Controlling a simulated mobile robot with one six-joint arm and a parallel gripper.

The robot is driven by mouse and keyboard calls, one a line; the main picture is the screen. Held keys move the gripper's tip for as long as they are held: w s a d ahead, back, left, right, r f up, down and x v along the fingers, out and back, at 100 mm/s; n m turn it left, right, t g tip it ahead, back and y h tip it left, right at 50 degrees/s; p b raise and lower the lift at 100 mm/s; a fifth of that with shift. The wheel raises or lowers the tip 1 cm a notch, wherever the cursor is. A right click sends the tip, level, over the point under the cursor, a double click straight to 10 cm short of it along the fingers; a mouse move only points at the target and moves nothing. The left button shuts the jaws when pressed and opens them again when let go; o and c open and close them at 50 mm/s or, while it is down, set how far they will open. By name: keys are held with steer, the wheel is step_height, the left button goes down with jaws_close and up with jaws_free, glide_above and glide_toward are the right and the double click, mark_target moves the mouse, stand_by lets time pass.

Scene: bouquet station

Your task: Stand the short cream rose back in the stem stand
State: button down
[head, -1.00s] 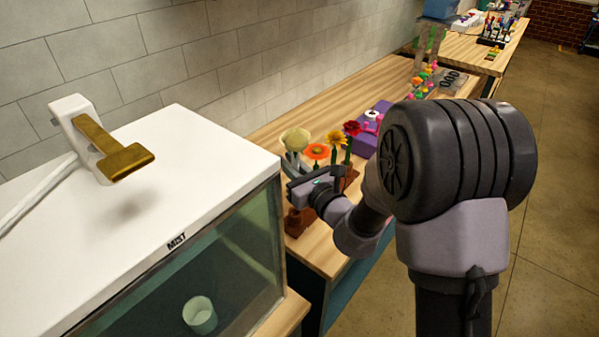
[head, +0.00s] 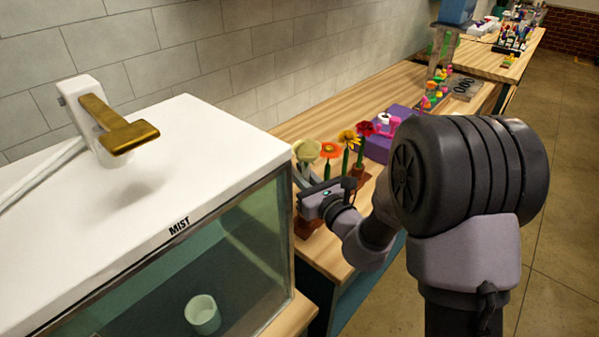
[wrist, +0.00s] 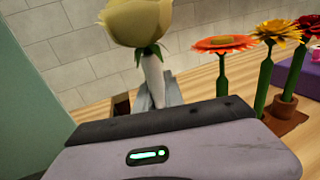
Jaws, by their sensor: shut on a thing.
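The cream rose (head: 306,150) is upright in my gripper (head: 302,180), left of the other flowers. In the wrist view the rose (wrist: 140,20) has a pale lower stem (wrist: 153,80) between the grey fingers (wrist: 165,92). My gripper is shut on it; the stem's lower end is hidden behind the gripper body. The brown stem stand (head: 304,228) shows below my gripper, and its far end (wrist: 285,118) shows in the wrist view. An orange flower (head: 329,150), a yellow one (head: 348,137) and a red one (head: 365,129) stand upright to the right. I cannot tell whether the rose touches the stand.
The white-topped mist cabinet (head: 150,150) is close on the left, with a pale cup (head: 202,314) inside. A purple block (head: 378,148) is behind the flowers. The tiled wall (head: 230,60) runs along the back. Bare wooden counter (head: 330,112) lies behind the flowers.

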steer(key=shift+f+b, duration=0.45)
steer(key=shift+f, duration=0.15)
stand_by(0.7)
steer(key=shift+f+b, duration=0.5)
steer(key=shift+f, duration=0.1)
steer(key=shift+f, duration=0.1)
steer(key=shift+f+b, duration=0.25)
steer(key=shift+b, duration=0.05)
steer(key=shift+f, duration=0.15)
steer(key=shift+f+b, duration=0.35)
steer(key=shift+b, duration=0.05)
stand_by(0.4)
steer(key=shift+f, duration=0.35)
